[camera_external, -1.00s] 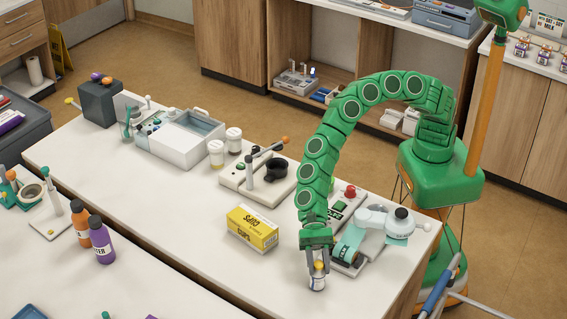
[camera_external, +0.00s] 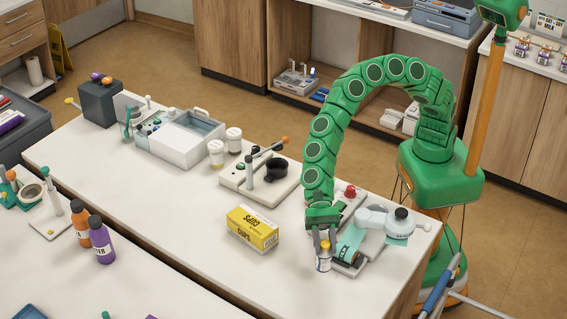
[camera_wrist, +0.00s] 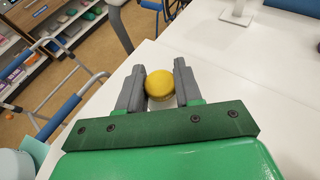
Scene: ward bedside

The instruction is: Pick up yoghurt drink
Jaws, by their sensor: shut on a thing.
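The yoghurt drink is a small white bottle (camera_external: 323,264) with a dark-marked label and a yellow cap, near the front right of the white table in the external view. My gripper (camera_external: 324,247) points down and is shut on it from above, a finger on either side of the upper part. In the wrist view the round yellow cap (camera_wrist: 159,84) sits between the two grey fingertips (camera_wrist: 160,88). The bottle's body is hidden below the cap there. It looks upright. I cannot tell exactly how far its base is from the tabletop.
The white tabletop (camera_external: 215,262) is clear to the front left.

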